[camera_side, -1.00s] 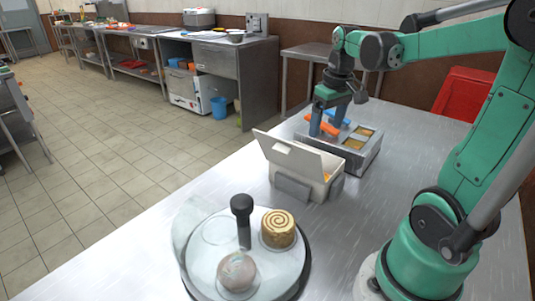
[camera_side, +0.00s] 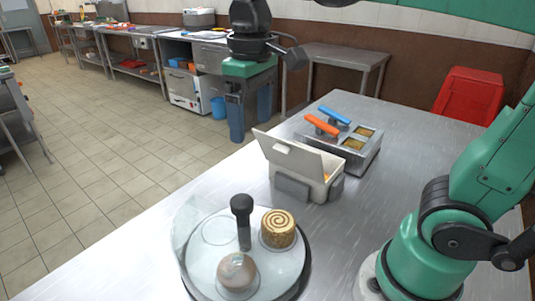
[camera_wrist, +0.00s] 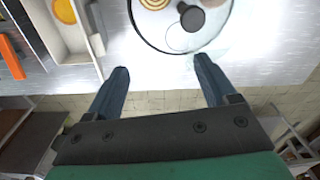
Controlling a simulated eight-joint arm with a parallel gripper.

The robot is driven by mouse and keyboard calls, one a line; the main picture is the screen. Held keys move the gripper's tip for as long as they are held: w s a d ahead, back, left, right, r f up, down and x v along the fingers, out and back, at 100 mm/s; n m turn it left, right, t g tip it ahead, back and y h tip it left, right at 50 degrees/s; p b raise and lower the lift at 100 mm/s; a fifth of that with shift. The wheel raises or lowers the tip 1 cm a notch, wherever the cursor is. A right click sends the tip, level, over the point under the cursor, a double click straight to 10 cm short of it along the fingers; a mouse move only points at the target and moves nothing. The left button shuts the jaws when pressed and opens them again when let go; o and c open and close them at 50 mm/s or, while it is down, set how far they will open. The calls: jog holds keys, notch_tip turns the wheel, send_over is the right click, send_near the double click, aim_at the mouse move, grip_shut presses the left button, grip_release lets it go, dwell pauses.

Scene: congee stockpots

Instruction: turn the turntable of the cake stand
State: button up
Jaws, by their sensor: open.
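The cake stand's round glass turntable (camera_side: 207,270) sits at the table's front in the side view, with a dark upright knob (camera_side: 242,222) rising from it. A swirl-topped roll cake (camera_side: 278,230) and a round pale brown cake (camera_side: 237,272) stand on it. The wrist view shows part of the turntable (camera_wrist: 215,35) at the top edge, with the knob (camera_wrist: 192,19) seen from above. My gripper (camera_side: 250,128) is open and empty, pointing down, high and apart from the turntable. Its two blue fingers (camera_wrist: 162,80) also show in the wrist view, below the turntable.
An open white box (camera_side: 300,165) stands behind the turntable. Behind it is a metal tray unit (camera_side: 345,155) with an orange-handled tool (camera_side: 322,125) and a blue-handled tool (camera_side: 336,115).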

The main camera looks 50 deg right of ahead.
jog(key=s+a+n, duration=0.2)
jog(key=a, duration=0.3)
send_over(241, 200)
jog(key=shift+m, duration=0.3)
notch_tip(241, 200, down, 4)
jog(key=shift+f, duration=3.3)
grip_shut()
